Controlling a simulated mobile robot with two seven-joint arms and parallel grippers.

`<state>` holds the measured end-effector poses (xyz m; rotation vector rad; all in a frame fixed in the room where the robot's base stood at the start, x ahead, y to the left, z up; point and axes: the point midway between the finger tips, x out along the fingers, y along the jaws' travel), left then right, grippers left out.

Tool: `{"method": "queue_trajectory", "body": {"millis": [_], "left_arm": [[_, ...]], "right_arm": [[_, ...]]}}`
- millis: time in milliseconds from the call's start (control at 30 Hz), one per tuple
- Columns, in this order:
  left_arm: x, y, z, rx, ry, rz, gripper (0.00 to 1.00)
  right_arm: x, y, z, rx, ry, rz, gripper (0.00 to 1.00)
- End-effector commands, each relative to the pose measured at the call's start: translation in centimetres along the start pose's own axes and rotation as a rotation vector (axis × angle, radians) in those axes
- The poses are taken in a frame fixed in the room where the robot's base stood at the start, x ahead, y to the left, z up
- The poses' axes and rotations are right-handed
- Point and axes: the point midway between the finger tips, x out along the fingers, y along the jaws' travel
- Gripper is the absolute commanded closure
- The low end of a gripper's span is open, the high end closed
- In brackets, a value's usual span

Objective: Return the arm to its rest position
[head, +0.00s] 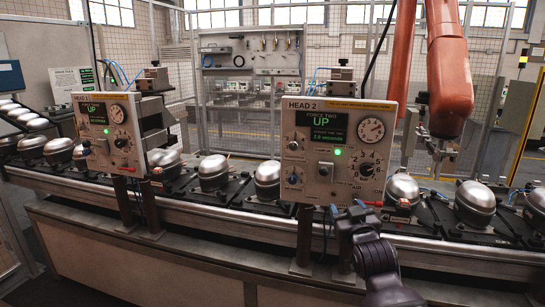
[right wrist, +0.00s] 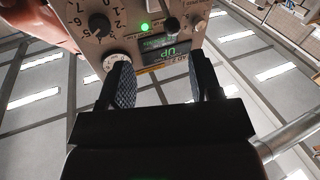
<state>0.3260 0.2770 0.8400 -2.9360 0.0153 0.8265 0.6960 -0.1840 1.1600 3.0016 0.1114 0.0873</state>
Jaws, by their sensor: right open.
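My right gripper (head: 352,217) is in front of the conveyor, below the HEAD 2 panel (head: 335,150). In the right wrist view its two dark ridged fingers (right wrist: 160,78) stand apart with nothing between them. Beyond them the HEAD 2 panel (right wrist: 140,28) shows upside down, with a lit green light, a black dial and a white gauge. In the head view the panel's screen reads UP. I cannot tell the exact gap between fingers and panel. My left gripper is not in view.
Several silver compressors (head: 267,180) sit on black pallets along the conveyor rail (head: 200,212). The HEAD 1 panel (head: 110,133) stands at left on a post. An orange robot arm (head: 448,65) hangs at the right behind the line. The lower front floor looks clear.

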Motion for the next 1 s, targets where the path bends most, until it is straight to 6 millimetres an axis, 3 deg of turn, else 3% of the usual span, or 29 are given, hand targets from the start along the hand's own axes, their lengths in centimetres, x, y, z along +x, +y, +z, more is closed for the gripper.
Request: {"method": "queue_trajectory", "body": {"millis": [33, 467, 800, 1000], "left_arm": [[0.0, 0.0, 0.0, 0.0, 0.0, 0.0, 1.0], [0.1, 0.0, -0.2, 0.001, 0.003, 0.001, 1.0], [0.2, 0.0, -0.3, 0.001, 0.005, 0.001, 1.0], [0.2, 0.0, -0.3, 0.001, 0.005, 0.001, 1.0]], "right_arm": [[-1.7, 0.3, 2.0, 0.002, -0.012, -0.001, 0.42], [-15.9, 1.4, 14.9, 0.04, -0.157, -0.015, 0.42], [-29.7, 1.8, 25.1, 0.053, -0.419, -0.004, 0.42], [-36.5, 2.1, 29.3, 0.057, -0.556, 0.012, 0.42]]}}
